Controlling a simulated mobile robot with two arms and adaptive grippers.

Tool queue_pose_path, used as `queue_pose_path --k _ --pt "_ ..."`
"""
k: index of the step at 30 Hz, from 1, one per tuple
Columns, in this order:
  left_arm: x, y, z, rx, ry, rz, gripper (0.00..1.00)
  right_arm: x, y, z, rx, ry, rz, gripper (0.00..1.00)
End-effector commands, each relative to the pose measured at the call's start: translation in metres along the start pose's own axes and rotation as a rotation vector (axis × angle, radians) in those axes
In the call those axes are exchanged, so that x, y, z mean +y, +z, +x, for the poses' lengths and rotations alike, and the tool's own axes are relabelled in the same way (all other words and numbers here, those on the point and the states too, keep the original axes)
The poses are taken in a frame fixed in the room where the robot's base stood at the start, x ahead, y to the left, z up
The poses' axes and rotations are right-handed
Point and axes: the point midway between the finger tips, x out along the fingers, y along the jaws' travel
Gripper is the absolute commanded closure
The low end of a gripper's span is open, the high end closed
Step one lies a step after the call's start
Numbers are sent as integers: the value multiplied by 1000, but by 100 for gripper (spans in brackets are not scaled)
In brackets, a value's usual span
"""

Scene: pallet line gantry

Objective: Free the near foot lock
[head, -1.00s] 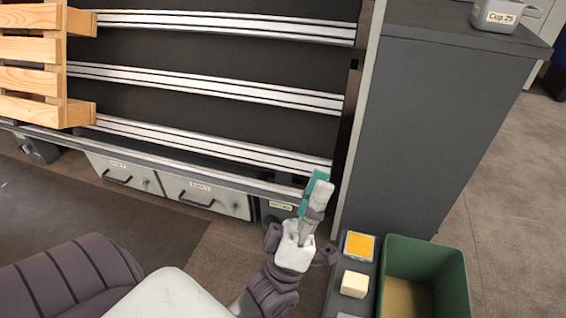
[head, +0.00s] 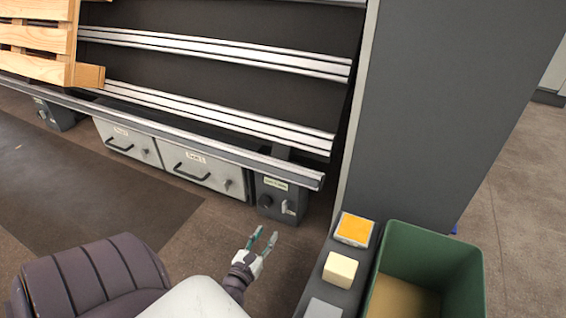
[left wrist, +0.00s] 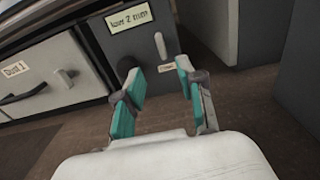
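A dark grey foot box (head: 298,193) stands under the near end of the gantry rail. It has a pale label (head: 276,184), a round black knob (head: 265,201) and a small light lever (head: 288,208). In the left wrist view the lever (left wrist: 160,46) stands upright above a small tag, with the knob (left wrist: 126,66) to its left. Which of these is the lock, I cannot tell for sure. My left gripper (head: 263,236), with teal finger pads, is open and empty in front of the box, apart from it; its fingers (left wrist: 161,82) point toward the box. My right gripper is out of view.
Grey drawers (head: 202,171) with dark handles sit left of the box. A tall dark cabinet (head: 450,100) stands to the right. A side ledge with an orange-topped block (head: 355,229) and a cream block (head: 340,269) adjoins a green bin (head: 420,240). Floor before the drawers is clear.

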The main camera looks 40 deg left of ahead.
Motion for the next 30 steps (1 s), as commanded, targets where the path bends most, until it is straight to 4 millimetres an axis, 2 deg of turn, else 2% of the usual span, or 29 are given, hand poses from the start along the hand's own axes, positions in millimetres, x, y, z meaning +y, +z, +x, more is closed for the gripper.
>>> queue_pose_path --k 9,15,21,30 --pt "-1 -2 68 -7 0 2 61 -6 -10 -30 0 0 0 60" --pt "-1 -1 103 -5 0 3 61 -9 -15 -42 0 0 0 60" --pt "-1 0 119 -3 -2 4 61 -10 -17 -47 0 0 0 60" --pt "-1 1 121 -2 -2 4 61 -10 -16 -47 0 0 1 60"
